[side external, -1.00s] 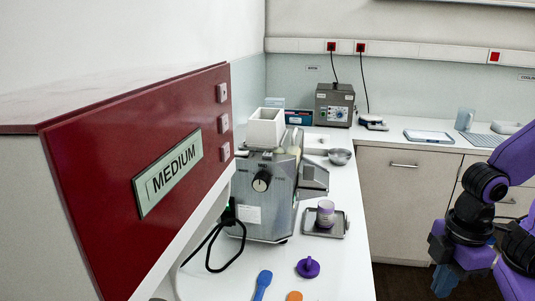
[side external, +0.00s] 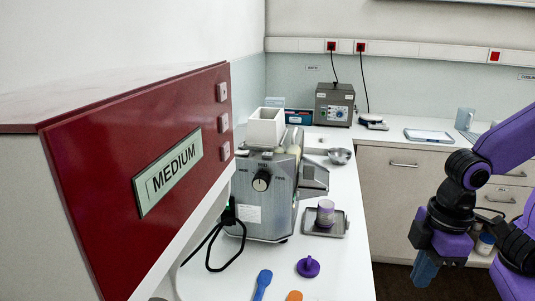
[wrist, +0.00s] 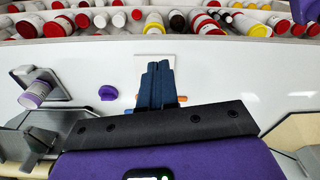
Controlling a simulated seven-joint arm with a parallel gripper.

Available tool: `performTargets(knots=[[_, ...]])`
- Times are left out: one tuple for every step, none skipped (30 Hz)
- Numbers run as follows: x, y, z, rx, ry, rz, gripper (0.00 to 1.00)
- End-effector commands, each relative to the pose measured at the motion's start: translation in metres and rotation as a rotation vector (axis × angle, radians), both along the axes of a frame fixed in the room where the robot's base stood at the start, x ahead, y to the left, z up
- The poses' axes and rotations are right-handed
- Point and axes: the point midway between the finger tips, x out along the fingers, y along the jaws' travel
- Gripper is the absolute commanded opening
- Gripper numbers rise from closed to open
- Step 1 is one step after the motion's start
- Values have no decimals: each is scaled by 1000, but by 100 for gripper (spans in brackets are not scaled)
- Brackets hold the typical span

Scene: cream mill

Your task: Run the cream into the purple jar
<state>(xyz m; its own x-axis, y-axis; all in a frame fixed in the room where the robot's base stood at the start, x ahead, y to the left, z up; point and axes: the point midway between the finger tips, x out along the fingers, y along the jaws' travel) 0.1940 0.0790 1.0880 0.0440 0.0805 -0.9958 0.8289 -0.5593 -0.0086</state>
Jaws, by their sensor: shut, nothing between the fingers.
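The purple jar (side external: 325,213) stands on a grey metal tray (side external: 337,229) at the right side of the mill (side external: 266,195). It also shows at the left of the wrist view (wrist: 36,93); its top is too small to read. The mill is a grey metal machine with a white hopper (side external: 266,127) and a dark knob on its front. A purple lid with a knob (side external: 308,267) lies on the counter in front of the tray. My gripper (side external: 424,275) is shut and empty, right of the counter and apart from the jar; its blue fingers (wrist: 154,88) are together in the wrist view.
A blue spatula (side external: 262,284) and an orange item (side external: 294,296) lie at the counter's front. A black cable loops beside the mill. A red cabinet marked MEDIUM (side external: 140,180) blocks the left. Shelved bottles (wrist: 190,20) line the wrist view's top.

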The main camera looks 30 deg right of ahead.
Motion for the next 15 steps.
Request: performTargets(knots=[[14, 11, 7, 24, -11, -49, 0], [22, 16, 11, 37, -17, -79, 0], [34, 24, 17, 57, -26, -122, 0], [43, 30, 22, 72, -33, -153, 0], [51, 35, 26, 86, -39, -186, 0], [63, 42, 32, 106, -48, -228, 0], [73, 46, 37, 122, -55, -259, 0], [82, 51, 42, 137, -61, -291, 0], [94, 56, 48, 157, -71, -333, 0], [103, 61, 53, 171, -77, -364, 0], [113, 64, 57, 187, -84, -395, 0], [125, 69, 64, 208, -93, -436, 0], [135, 72, 69, 223, -100, -467, 0], [144, 75, 74, 238, -107, -497, 0], [156, 79, 81, 259, -117, -538, 0]])
